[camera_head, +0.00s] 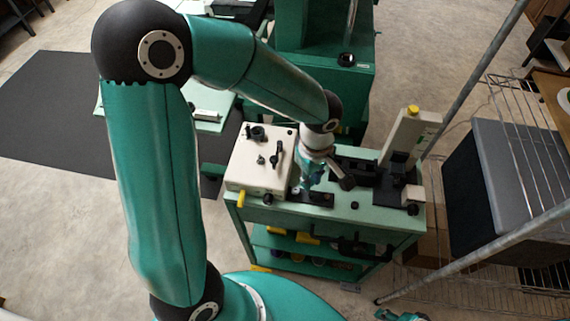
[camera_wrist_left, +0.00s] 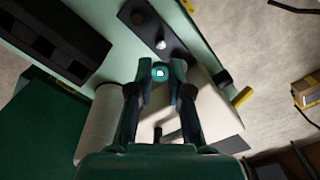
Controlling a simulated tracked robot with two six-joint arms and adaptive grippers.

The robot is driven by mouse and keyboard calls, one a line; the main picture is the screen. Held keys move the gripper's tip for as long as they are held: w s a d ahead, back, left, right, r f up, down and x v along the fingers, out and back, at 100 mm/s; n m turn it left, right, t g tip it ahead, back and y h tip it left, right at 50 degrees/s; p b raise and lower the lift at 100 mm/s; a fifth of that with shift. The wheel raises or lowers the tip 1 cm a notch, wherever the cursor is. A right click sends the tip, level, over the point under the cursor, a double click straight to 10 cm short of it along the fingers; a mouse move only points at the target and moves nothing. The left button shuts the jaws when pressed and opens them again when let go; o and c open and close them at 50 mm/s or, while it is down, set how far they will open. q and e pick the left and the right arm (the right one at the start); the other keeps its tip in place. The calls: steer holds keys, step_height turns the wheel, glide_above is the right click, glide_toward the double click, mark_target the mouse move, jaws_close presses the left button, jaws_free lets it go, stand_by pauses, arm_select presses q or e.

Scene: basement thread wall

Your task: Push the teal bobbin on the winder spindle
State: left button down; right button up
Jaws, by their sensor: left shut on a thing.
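My left gripper (camera_head: 308,184) hangs over the green cart top, beside the cream machine box (camera_head: 258,160). In the left wrist view its fingers (camera_wrist_left: 160,80) are shut on the teal bobbin (camera_wrist_left: 160,72), whose pale centre faces the camera. The bobbin is hard to make out in the head view. My right gripper (camera_head: 400,315) is partly cut off at the bottom edge.
A dark tray (camera_head: 352,168) and a tall cream device with a yellow knob (camera_head: 408,130) stand on the cart's right. Shelves below hold several spools. A wire rack (camera_head: 520,110) with a grey bin (camera_head: 515,165) stands further right. Floor left is open.

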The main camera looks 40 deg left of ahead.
mark_target(260, 158)
arm_select(q)
steer(key=shift+n, duration=0.8)
steer(key=a+r+p, duration=0.3)
steer(key=a+r, duration=0.3)
steer(key=shift+a+r+p, duration=0.3)
steer(key=shift+a+p, duration=0.05)
steer(key=shift+p, duration=0.05)
steer(key=s+a+n+b, duration=0.1)
steer(key=a, duration=0.1)
steer(key=s+a+b, duration=0.1)
steer(key=a, duration=0.1)
steer(key=s+a+n, duration=0.1)
steer(key=a, duration=0.1)
steer(key=shift+a+r+n+b, duration=0.25)
steer(key=shift+n+b, duration=0.05)
steer(key=shift+b, duration=0.1)
steer(key=shift+s+a, duration=0.1)
steer(key=shift+s, duration=0.05)
steer(key=shift+f+b, duration=1.65)
steer(key=shift+f, duration=0.65)
steer(key=shift+f+b, duration=0.4)
steer(key=shift+b, duration=0.1)
steer(key=shift+f, duration=0.1)
steer(key=shift+f+b, duration=0.1)
steer(key=shift+b, duration=0.3)
steer(key=c, duration=1)
jaws_free()
